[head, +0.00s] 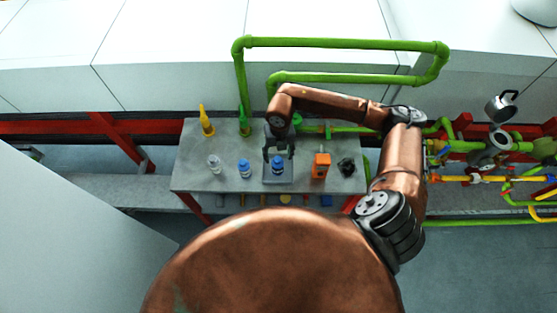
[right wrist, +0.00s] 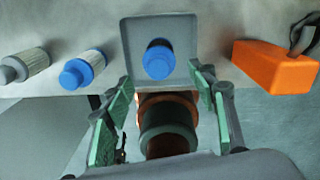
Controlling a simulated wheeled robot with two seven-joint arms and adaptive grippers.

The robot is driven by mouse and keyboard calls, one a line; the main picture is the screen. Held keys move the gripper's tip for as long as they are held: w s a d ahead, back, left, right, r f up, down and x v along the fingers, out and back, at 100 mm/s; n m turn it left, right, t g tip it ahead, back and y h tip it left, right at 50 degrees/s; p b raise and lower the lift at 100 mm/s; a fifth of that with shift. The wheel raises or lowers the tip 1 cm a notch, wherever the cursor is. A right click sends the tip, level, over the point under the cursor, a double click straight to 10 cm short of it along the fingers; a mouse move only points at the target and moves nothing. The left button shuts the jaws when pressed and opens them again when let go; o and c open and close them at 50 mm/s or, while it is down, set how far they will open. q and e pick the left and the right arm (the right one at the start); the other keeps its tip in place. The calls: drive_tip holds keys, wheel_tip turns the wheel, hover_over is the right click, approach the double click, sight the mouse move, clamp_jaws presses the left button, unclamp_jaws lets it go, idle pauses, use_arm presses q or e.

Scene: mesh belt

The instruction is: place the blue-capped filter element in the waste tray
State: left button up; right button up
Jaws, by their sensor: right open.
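A blue-capped filter element (head: 277,169) stands in the grey waste tray (head: 291,181) on the bench. The wrist view shows its blue top (right wrist: 158,60) inside the tray rim (right wrist: 190,22). A second blue-capped element (head: 244,170), with a pale ribbed body, stands on the bench left of the tray; it also shows in the right wrist view (right wrist: 83,70). My right gripper (head: 279,148) is over the back of the tray. My left gripper is out of view.
A grey-capped element (head: 214,164) stands at the left of the bench (head: 190,180). An orange block (head: 321,166) and a black object (head: 346,165) are right of the tray. Yellow (head: 207,122) and green (head: 244,122) bottles stand behind. Green pipes (head: 340,42) run beyond the bench.

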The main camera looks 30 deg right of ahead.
wheel_tip(320, 180, up, 8)
drive_tip(key=b, duration=0.1)
drive_tip(key=shift+s+f, duration=0.1)
idle(0.3)
